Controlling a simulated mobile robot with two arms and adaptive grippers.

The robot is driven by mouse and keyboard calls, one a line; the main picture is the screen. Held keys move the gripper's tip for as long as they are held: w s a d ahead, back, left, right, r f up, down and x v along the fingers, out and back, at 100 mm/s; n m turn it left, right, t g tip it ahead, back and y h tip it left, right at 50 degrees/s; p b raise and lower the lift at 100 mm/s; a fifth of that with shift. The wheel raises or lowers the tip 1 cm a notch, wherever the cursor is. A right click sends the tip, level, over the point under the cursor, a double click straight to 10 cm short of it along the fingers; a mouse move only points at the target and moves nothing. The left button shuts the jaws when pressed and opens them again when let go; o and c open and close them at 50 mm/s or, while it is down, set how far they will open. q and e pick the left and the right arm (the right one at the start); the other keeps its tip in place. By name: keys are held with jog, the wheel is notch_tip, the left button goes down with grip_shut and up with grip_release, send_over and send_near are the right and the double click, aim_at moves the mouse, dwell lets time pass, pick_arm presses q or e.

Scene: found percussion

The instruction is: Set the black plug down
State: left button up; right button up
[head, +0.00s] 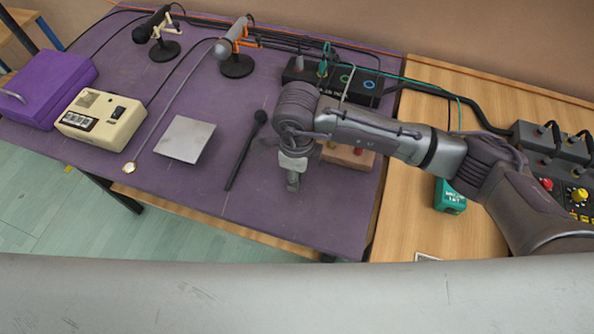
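My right gripper (292,178) points down over the purple table (300,215), its arm reaching in from the right. Its fingers are small and partly hidden by the wrist, so I cannot tell whether they are open or shut. I cannot make out a separate black plug at the fingers. A black box with coloured round sockets (362,84) stands at the back behind the arm, with plugs and cables at it. My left gripper is not in view.
A black mallet (240,155) lies left of the gripper, beside a pale square plate (185,138). A wooden block (345,156) is partly under the arm. Two microphones, a cream box (101,118) and a purple case (50,88) stand farther left. The table's front middle is clear.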

notch_tip(320, 180, up, 12)
jog(key=b, duration=0.1)
jog(key=shift+r, duration=0.2)
dwell(0.3)
dwell(0.4)
